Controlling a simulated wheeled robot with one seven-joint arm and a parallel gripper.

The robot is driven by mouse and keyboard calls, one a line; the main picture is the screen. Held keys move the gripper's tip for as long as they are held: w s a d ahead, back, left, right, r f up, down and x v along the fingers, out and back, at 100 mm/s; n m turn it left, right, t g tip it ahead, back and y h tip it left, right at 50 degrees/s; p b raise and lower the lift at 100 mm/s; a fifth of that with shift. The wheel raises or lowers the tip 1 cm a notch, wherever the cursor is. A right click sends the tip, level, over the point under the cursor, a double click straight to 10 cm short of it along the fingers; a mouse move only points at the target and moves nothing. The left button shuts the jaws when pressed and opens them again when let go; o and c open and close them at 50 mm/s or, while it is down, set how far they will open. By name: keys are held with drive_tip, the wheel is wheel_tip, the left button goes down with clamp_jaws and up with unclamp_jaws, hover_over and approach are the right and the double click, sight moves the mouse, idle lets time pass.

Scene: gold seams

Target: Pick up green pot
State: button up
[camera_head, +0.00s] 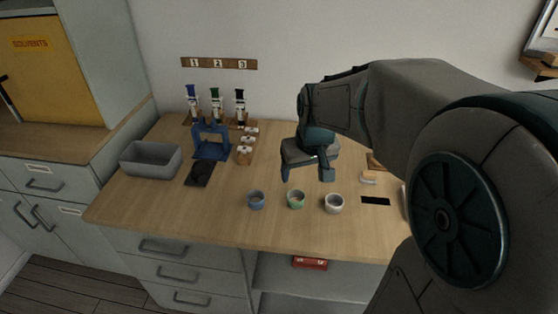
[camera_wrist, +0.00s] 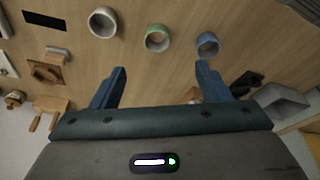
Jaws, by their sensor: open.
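The green pot (camera_head: 296,201) is a small round cup, standing upright near the front of the wooden table. It is the middle one of three pots in a row. It also shows in the wrist view (camera_wrist: 157,38), ahead of and roughly between my fingers. My gripper (camera_head: 305,174) is above the table, behind and above the green pot in the head view. In the wrist view my gripper (camera_wrist: 160,80) has its two blue fingers wide apart with nothing between them. The pot is apart from the fingers.
A blue pot (camera_head: 256,200) and a white pot (camera_head: 334,204) stand close on either side. A grey bin (camera_head: 151,158), a blue stand (camera_head: 211,142) and a dark pad (camera_head: 199,173) are at the left. A black strip (camera_head: 375,201) lies right. The table's front strip is clear.

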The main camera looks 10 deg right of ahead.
drive_tip(key=w+f, duration=0.2)
drive_tip(key=w, duration=0.1)
drive_tip(key=b, duration=0.1)
approach(294, 200)
drive_tip(key=x, duration=0.4)
drive_tip(key=shift+d+f, duration=0.1)
drive_tip(key=shift+f, duration=0.05)
drive_tip(key=shift+w+f, duration=0.2)
drive_tip(key=shift+f, duration=0.35)
drive_tip(key=c, duration=1.1)
